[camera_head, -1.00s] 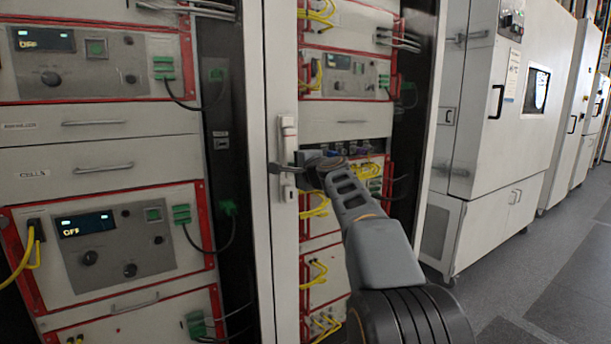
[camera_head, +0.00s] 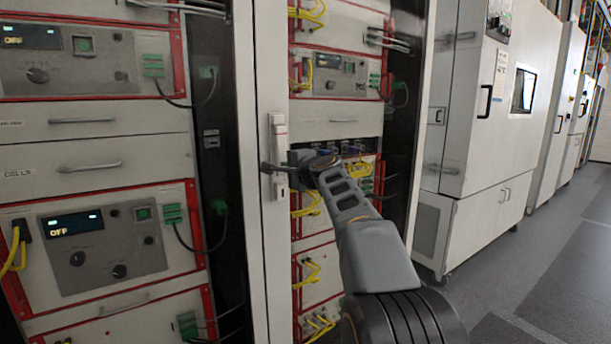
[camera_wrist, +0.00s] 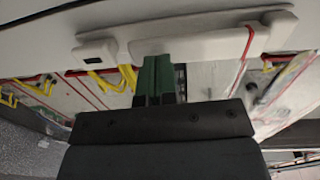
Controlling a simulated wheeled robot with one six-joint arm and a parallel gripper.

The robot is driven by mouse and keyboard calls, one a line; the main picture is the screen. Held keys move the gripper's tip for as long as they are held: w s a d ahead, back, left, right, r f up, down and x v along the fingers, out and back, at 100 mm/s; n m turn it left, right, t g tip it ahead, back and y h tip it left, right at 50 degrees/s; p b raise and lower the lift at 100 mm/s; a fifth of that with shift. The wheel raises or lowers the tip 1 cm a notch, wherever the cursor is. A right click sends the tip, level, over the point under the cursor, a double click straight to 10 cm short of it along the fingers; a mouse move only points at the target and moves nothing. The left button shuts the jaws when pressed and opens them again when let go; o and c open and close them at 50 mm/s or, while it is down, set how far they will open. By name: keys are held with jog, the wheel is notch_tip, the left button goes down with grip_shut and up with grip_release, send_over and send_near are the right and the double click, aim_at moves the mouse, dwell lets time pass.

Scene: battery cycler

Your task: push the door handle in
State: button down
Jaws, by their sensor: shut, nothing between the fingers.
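The door handle (camera_head: 278,148) is a pale, upright, elongated fitting on the white door's narrow front frame (camera_head: 262,250). In the wrist view the handle (camera_wrist: 215,42) lies across the top of the picture, with its small end piece to the left. My gripper (camera_head: 282,167) is at the lower part of the handle in the head view. Its dark green fingers (camera_wrist: 156,72) are together and empty, with their tips at the handle's near edge in the wrist view. I cannot tell whether they press on it or only overlap it.
Racks of instruments (camera_head: 85,245) with red edges stand left, and more units with yellow cables (camera_head: 310,270) sit behind the door frame. Large white cabinets (camera_head: 490,130) stand to the right. Grey floor (camera_head: 545,270) is clear at the far right.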

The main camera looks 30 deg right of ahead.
jog(key=s+d+b, duration=0.1)
jog(key=s, duration=1.1)
jog(key=shift+s+d+r+b, duration=0.2)
jog(key=shift+s+b, duration=0.1)
jog(key=shift+s, duration=0.1)
jog(key=s+a+f+n+g+y+p, duration=0.1)
jog(key=s+a+n+g+p, duration=0.25)
jog(key=a+p, duration=0.35)
jog(key=s+a+f+n+g+p, duration=0.25)
jog(key=a+n+g+p, duration=0.2)
jog(key=p, duration=0.45)
jog(key=s+a+f+n+g+h+p, duration=0.1)
jog(key=s+f+n+g+p, duration=0.1)
jog(key=s+n+p, duration=0.2)
jog(key=s+a+f+n+g+h+p, duration=0.1)
jog(key=s+n+g+p, duration=0.2)
jog(key=s+p, duration=0.5)
jog(key=s+n, duration=0.1)
jog(key=s, duration=0.1)
jog(key=shift+s+a+f+n+g+h, duration=0.3)
jog(key=shift+f+n+h, duration=0.05)
jog(key=shift+n+h, duration=0.05)
